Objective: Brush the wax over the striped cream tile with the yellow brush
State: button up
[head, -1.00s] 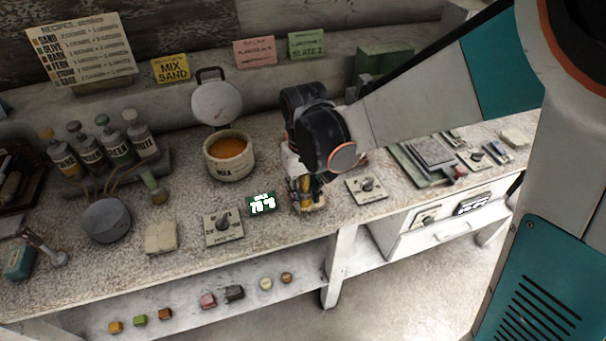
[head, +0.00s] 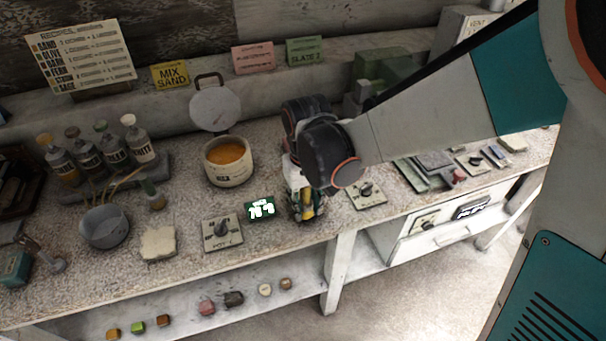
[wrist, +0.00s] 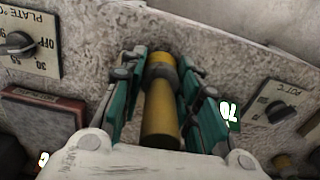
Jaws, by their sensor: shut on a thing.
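My gripper (head: 306,206) is low over the front of the bench, between the green display and a dial. In the wrist view its green fingers (wrist: 160,95) are shut on a yellow cylinder with a darker band, the yellow brush (wrist: 161,118). The brush's bristles are hidden. A cream pot (head: 230,174) holds orange liquid (head: 227,151), which may be the wax, to the left of my gripper. I cannot make out a striped cream tile for sure. A plain-looking cream block (head: 158,243) lies farther left, stripes not visible.
A pot dial (head: 221,231) and green display (head: 261,208) are left of my gripper; a plate dial (head: 366,194) is right. Bottles (head: 90,155) and a grey bowl (head: 104,227) stand left. A grey slab (head: 435,161) lies right. Small coloured blocks (head: 233,298) line the lower shelf.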

jog(key=shift+w+a, duration=0.3)
jog(key=shift+w, duration=0.6)
jog(key=shift+w+a, duration=0.25)
jog(key=shift+w, duration=0.65)
jog(key=shift+s, duration=0.1)
jog(key=shift+s+d, duration=0.3)
jog(key=shift+s, duration=0.55)
jog(key=shift+s+d, duration=0.25)
jog(key=shift+s, duration=0.6)
jog(key=shift+w, duration=0.1)
jog(key=shift+w+a, duration=0.3)
jog(key=shift+w, duration=0.55)
jog(key=shift+w+a, duration=0.25)
jog(key=shift+w, duration=0.6)
jog(key=shift+r, duration=0.1)
